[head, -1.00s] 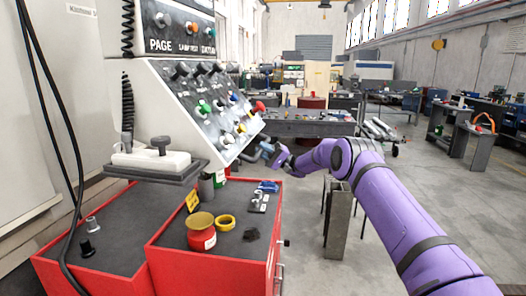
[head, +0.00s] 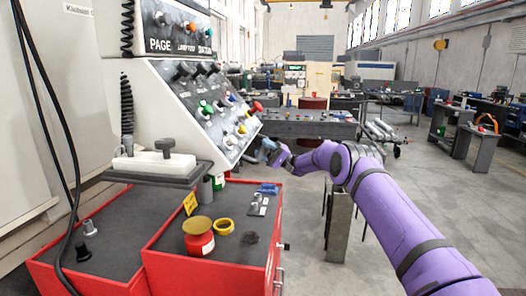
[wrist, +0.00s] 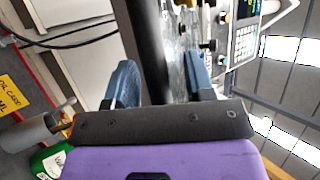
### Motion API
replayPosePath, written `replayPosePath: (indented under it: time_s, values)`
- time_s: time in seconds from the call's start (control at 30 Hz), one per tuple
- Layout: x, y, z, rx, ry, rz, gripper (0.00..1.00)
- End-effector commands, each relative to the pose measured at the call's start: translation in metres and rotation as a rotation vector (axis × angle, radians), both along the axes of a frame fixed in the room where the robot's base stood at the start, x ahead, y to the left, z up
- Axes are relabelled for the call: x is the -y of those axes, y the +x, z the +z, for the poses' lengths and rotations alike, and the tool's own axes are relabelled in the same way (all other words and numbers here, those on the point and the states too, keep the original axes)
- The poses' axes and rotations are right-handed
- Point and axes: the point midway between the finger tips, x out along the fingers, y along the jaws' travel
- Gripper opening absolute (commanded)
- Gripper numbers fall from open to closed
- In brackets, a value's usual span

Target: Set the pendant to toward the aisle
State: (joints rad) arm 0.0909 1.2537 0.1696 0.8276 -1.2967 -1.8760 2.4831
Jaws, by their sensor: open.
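The pendant (head: 180,105) is a pale slanted control box with rows of dark and coloured knobs, at the left in the head view. A dark bar (head: 247,157) runs along its lower right edge. My gripper (head: 268,151) is at this lower right edge, small and partly merged with the bar there. In the wrist view my gripper (wrist: 159,65) is open with its two blue fingers apart. A thick dark bar (wrist: 150,45) passes between the fingers, nearer the left one. I cannot tell whether either finger touches it. Part of the panel (wrist: 240,40) shows beyond at the upper right.
A red cabinet (head: 268,225) below the pendant carries a red tin (head: 199,240), a yellow tape roll (head: 224,226) and small parts. A grey metal stand (head: 338,228) is under my arm. A workbench (head: 310,127) stands behind. The floor at right is open.

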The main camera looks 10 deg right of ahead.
Motion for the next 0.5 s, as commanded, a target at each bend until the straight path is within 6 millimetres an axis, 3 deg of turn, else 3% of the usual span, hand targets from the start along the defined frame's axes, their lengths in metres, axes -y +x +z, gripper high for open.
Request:
replayPosePath:
  time_s: [0.27,0.5]
  values:
    - [0.0,-0.001,-0.002,-0.001,-0.001,0.004,0.48]
    - [0.023,0.003,-0.017,-0.001,0.0,0.002,0.48]
